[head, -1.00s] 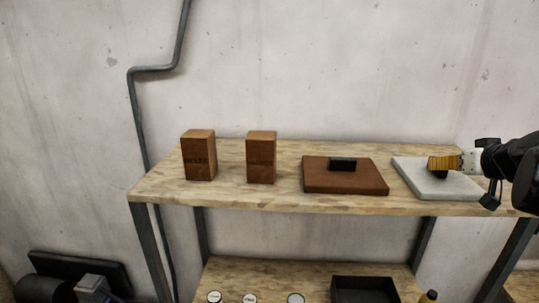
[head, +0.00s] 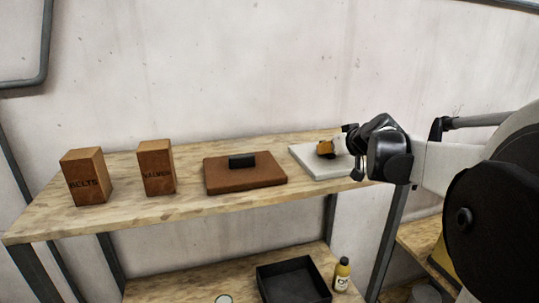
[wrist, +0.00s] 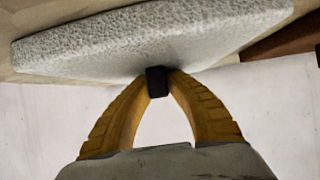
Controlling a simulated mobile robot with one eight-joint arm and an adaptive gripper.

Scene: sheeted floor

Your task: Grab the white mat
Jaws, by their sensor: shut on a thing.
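The white mat (head: 305,155) is a pale, rough-textured slab at the right end of the upper wooden shelf. It also fills the upper part of the wrist view (wrist: 100,52). A small black handle (wrist: 157,82) stands on it. My gripper (head: 326,149) reaches in from the right over the mat. In the wrist view its yellow fingers (wrist: 157,78) are closed on the black handle from both sides. In the head view the gripper hides the handle and part of the mat. The mat appears to rest on the shelf; I cannot tell whether it is lifted.
A brown mat (head: 245,178) with a black handle lies left of the white mat. Two brown boxes (head: 86,177) (head: 156,168) stand further left on the shelf (head: 130,215).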

